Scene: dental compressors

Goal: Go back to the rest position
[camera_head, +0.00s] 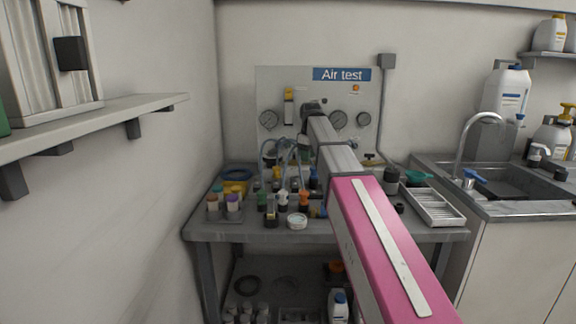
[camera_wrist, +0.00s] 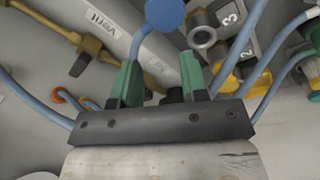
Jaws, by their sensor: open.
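My gripper (camera_wrist: 160,85) shows in the wrist view with its two green fingers apart and nothing between them. A round blue knob (camera_wrist: 165,14) is just beyond the fingertips; I cannot tell whether it touches them. In the head view my pink and grey arm reaches forward over the bench to the air test panel (camera_head: 275,88), and it hides the gripper's fingers and part of the panel.
The grey bench (camera_head: 260,234) carries several small bottles, fittings and a white slotted tray (camera_head: 432,207). Blue hoses (camera_wrist: 38,104) run close around the gripper. A wall shelf (camera_head: 90,122) is at left; a sink (camera_head: 515,180) is at right.

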